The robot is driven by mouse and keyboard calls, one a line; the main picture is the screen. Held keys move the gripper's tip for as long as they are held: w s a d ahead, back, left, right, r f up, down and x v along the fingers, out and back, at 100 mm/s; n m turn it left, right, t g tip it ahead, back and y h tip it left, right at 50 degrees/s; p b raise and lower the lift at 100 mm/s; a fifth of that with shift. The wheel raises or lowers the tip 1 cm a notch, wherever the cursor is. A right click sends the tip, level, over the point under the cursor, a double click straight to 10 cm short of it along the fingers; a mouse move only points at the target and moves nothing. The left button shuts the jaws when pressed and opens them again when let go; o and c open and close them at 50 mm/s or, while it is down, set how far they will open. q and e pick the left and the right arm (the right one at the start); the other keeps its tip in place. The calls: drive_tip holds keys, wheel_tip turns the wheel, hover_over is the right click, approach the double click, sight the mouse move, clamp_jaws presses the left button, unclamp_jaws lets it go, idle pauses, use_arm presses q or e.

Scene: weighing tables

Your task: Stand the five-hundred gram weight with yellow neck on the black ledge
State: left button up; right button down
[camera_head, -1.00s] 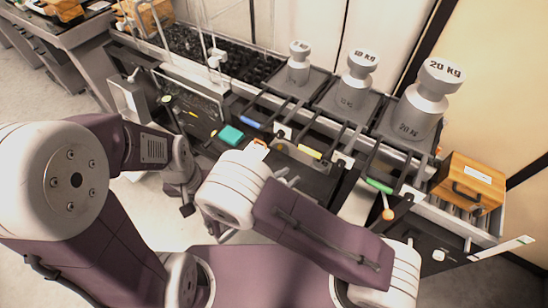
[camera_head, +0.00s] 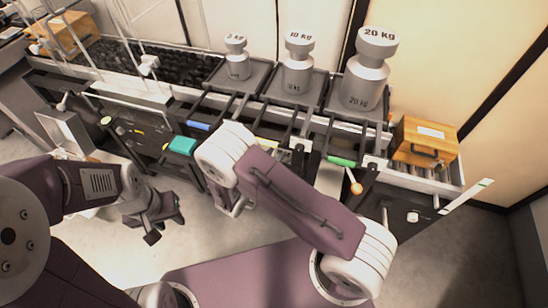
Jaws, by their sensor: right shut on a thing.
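My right gripper (camera_head: 232,207) hangs below its white wrist, in front of the bench. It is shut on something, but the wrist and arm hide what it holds. I cannot make out a weight with a yellow neck. My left gripper (camera_head: 167,229) is lower left, over the floor, with its dark fingertips apart and nothing seen between them. The bench front has black surfaces (camera_head: 150,150); I cannot tell for certain which one is the black ledge, and my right arm covers part of the front.
Grey weights marked 10 KG (camera_head: 297,72) and 20 KG (camera_head: 368,75), and a smaller one (camera_head: 237,62), stand on dark trays at the back. A teal block (camera_head: 182,145) lies at the bench front. A wooden box (camera_head: 424,146) stands at right. Floor is clear in front.

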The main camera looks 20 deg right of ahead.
drive_tip(key=shift+f, duration=0.15)
drive_tip(key=c, duration=1.1)
unclamp_jaws()
drive_tip(key=shift+o, duration=0.2)
